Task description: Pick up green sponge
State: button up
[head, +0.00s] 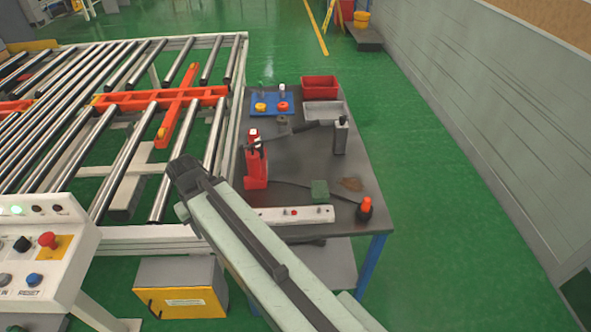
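The green sponge (320,189) is a small dark green block lying on the front right part of the dark grey table (313,170). It is left of a brown crumpled patch (352,184) and above a white bar with buttons. My gripper's fingers do not show.
A red tool (255,165), a dark long-handled tool (340,137), the white bar (293,214) and an orange-topped bottle (365,208) surround the sponge. Behind are a red bin (319,83) and grey tray (325,113). A roller conveyor (130,160) stands left; green floor is free right.

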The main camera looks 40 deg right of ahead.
aim_at(320, 191)
jog(key=z, duration=0.85)
jog(key=k, duration=0.75)
jog(key=z, duration=0.35)
jog(key=i, duration=0.95)
